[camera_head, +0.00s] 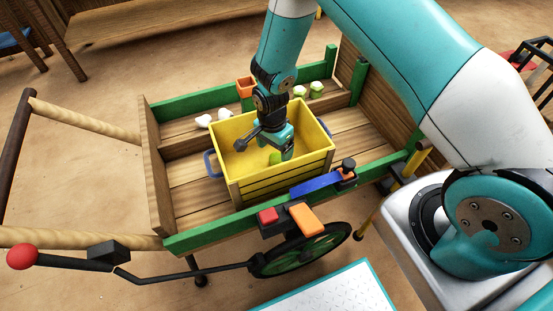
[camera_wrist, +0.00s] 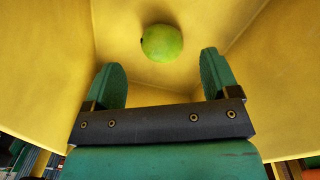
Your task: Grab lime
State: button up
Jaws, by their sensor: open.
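The lime (camera_wrist: 162,43) is a round green fruit lying in the bottom of the yellow crate, near a corner, in the wrist view. My gripper (camera_wrist: 161,85) is open, and the lime lies beyond its fingertips, roughly centred between them, with a gap showing. In the head view my gripper (camera_head: 277,158) points down inside the yellow crate (camera_head: 224,147). A green patch shows at the gripper's lower end there, and I cannot tell whether it is a finger or the lime.
The crate's walls surround my gripper closely. The crate stands in a wooden cart with green rails (camera_head: 210,226). Pale green items (camera_head: 316,88), white items (camera_head: 214,119) and an orange pot (camera_head: 245,86) sit behind the crate. A blue bar (camera_head: 315,184) lies along the front rail.

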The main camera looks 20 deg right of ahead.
aim_at(277, 155)
jog(key=f, duration=0.5)
jog(key=shift+d+f, duration=0.15)
jog(key=shift+d, duration=0.15)
jog(key=shift+w, duration=0.1)
jog(key=c, duration=1)
